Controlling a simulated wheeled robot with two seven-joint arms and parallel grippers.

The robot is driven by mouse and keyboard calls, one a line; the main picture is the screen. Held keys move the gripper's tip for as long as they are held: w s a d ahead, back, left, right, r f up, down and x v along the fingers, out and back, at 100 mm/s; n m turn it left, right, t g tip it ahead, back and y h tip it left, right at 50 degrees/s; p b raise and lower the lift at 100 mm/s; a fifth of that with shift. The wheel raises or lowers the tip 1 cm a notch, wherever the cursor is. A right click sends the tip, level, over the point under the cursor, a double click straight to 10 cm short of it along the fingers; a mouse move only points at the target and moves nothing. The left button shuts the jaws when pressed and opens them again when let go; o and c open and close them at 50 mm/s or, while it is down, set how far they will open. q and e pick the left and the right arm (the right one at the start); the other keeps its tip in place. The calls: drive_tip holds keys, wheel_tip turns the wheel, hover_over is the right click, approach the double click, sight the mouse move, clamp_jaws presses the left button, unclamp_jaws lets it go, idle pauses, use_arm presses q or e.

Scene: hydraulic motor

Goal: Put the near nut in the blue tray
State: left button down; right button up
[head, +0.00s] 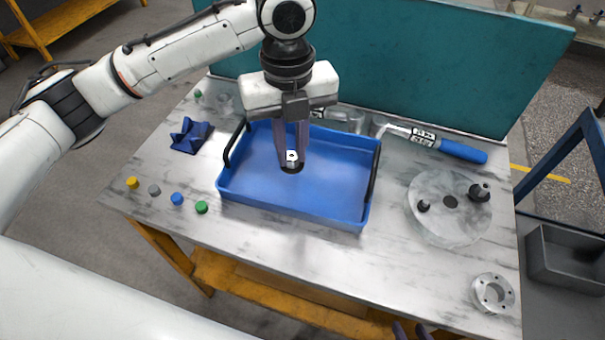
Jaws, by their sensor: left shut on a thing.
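The blue tray (340,213) lies on the marble-topped table, with a black handle at each end. My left gripper (292,160) points down over the tray's inside. It is shut on a small silver nut (292,155) between its purple fingertips. A dark patch shows just below the nut. I cannot tell whether the nut touches the tray floor or is a little above it. My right gripper (412,329) shows only as two purple fingertips, apart, at the bottom edge. The rest of it is out of frame.
A round plate (440,225) with black parts stands right of the tray, and a flanged ring (493,293) lies nearer. A blue-handled tool (462,151) lies behind. A teal panel (420,60) closes the back.

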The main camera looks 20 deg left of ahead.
use_arm(q)
drive_tip(key=shift+f+m, duration=0.4)
drive_tip(key=shift+f, duration=0.15)
wheel_tip(320, 180, down, 9)
drive_tip(key=shift+f, duration=0.15)
drive_tip(key=c, duration=1.7)
unclamp_jaws()
drive_tip(key=shift+o, duration=0.2)
wheel_tip(320, 180, up, 12)
drive_tip(key=shift+r, duration=0.15)
